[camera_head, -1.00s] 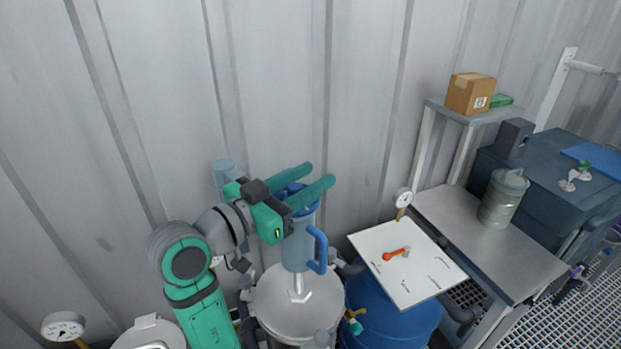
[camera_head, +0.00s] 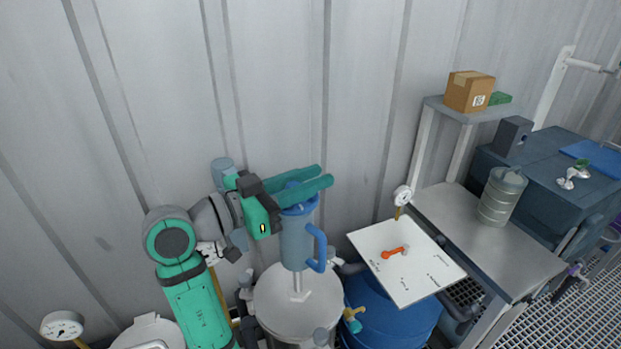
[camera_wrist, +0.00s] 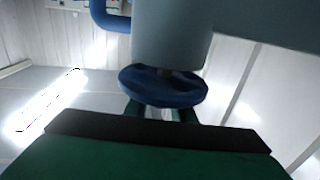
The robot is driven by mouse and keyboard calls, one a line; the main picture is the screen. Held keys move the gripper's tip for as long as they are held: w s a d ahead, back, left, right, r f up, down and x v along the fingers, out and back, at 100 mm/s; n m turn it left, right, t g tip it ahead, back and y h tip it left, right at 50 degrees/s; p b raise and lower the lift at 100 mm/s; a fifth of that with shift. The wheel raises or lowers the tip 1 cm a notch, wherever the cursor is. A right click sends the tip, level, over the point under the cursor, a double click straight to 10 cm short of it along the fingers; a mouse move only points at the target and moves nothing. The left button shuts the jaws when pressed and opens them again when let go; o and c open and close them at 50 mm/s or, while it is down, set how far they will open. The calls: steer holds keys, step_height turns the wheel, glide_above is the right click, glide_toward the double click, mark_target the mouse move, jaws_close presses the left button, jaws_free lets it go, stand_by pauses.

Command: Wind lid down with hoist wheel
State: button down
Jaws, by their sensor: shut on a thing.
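The blue hoist wheel (camera_head: 299,209) sits on top of the grey-blue hoist body (camera_head: 296,243), which has a blue side handle. Below it, a rod meets the round steel lid (camera_head: 272,296) of a vessel. My gripper (camera_head: 324,175) reaches in from the left at the wheel's top, its two long green fingers close together and shut on the wheel. In the wrist view the blue wheel (camera_wrist: 162,88) shows at the fingers, partly hiding them. The exact contact is hidden, and I cannot tell the gap under the lid.
A white board (camera_head: 375,249) with an orange-handled item lies over a blue drum (camera_head: 392,318) to the right. A pressure gauge (camera_head: 403,195) stands behind it. A steel bench (camera_head: 490,245) holds a grey canister (camera_head: 502,196). Another gauge (camera_head: 62,328) is at lower left. The corrugated wall is close behind.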

steer(key=c, duration=1.5)
jaws_free()
steer(key=shift+v, duration=5.4)
